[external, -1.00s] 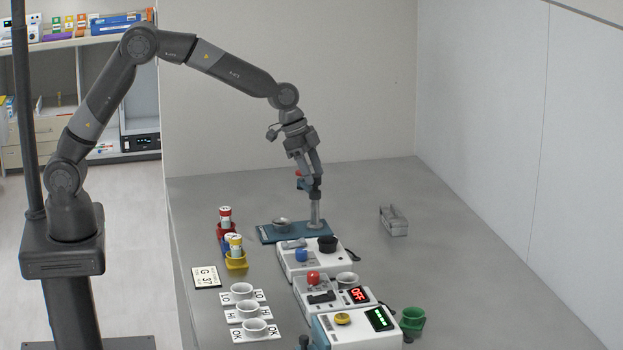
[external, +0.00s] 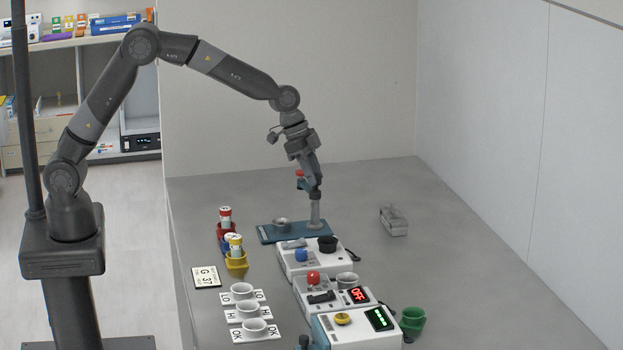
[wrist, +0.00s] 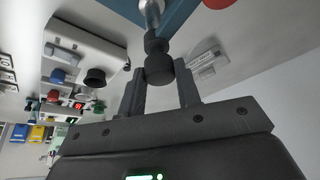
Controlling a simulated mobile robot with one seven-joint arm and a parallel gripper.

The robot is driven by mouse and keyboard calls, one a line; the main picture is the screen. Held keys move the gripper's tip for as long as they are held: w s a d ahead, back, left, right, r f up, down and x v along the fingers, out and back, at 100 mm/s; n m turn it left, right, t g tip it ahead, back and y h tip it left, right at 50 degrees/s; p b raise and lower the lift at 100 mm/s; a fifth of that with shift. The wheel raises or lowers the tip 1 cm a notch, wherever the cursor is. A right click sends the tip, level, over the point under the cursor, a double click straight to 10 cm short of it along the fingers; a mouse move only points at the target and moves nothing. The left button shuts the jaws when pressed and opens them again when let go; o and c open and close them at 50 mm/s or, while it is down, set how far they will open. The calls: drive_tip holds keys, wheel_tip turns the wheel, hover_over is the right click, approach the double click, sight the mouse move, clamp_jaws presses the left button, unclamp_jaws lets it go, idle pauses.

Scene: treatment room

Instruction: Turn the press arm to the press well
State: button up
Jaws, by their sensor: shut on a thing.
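The press stands at the back of the table on a blue base plate (external: 266,237), with an upright grey post (external: 316,213). The press arm (external: 302,184) sits high on the post, with a red knob (external: 300,173) at its left side. The press well looks to be the small grey cup (external: 282,225) on the left of the plate. My gripper (external: 315,188) is at the top of the post. In the wrist view, my gripper (wrist: 162,88) has its two fingers around a dark round handle (wrist: 158,66). The press well cannot be made out there.
White devices with a blue knob (external: 301,255), a red knob (external: 313,277) and a yellow knob (external: 342,319) stand in front of the press. Coloured holders with vials (external: 236,249) stand to the left. A small metal rack (external: 394,222) lies right, with bare table around it.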

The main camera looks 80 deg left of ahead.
drive_tip(key=shift+n, duration=0.3)
clamp_jaws()
drive_tip(key=n, duration=0.1)
drive_tip(key=n+y, duration=0.1)
drive_tip(key=n, duration=0.1)
drive_tip(key=shift+d+n+t+y, duration=0.15)
drive_tip(key=shift+n+t+y, duration=0.15)
drive_tip(key=shift+t, duration=0.1)
drive_tip(key=n+y, duration=0.1)
drive_tip(key=n, duration=0.2)
drive_tip(key=shift+d+n, duration=0.1)
drive_tip(key=shift+n, duration=0.3)
drive_tip(key=n+y, duration=0.2)
drive_tip(key=n, duration=0.2)
drive_tip(key=shift+d, duration=0.1)
drive_tip(key=shift+n+g+y, duration=0.5)
drive_tip(key=shift+n+y, duration=0.1)
drive_tip(key=shift+n, duration=1.2)
drive_tip(key=o, duration=1.1)
unclamp_jaws()
